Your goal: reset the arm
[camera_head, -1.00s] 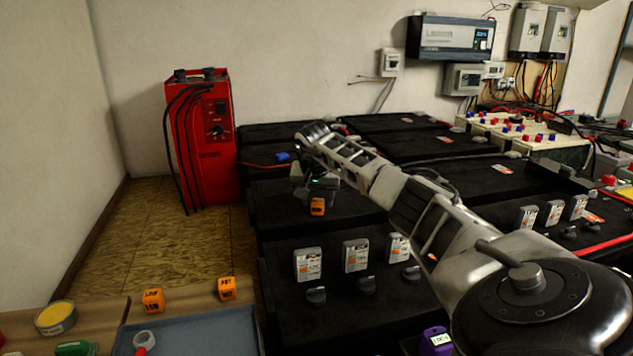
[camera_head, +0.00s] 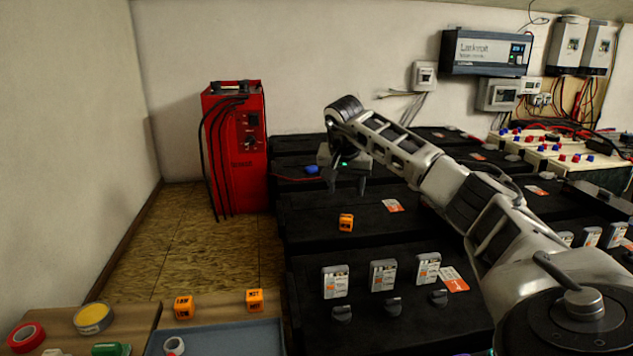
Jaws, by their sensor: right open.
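My right arm comes in from the lower right and reaches across the black battery cases. My right gripper (camera_head: 347,184) hangs from its wrist, pointing down over the cases, with its fingers apart and nothing seen between them. A small orange cube (camera_head: 346,222) lies on a black case (camera_head: 300,215) just below the fingertips, apart from them. My left gripper is out of view.
A red charger (camera_head: 236,150) stands on the floor left of the cases. Breaker units (camera_head: 383,275) line the front cases. Two orange cubes (camera_head: 183,307) (camera_head: 255,300), tape rolls (camera_head: 27,337) and a blue-grey tray (camera_head: 215,340) are at the lower left.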

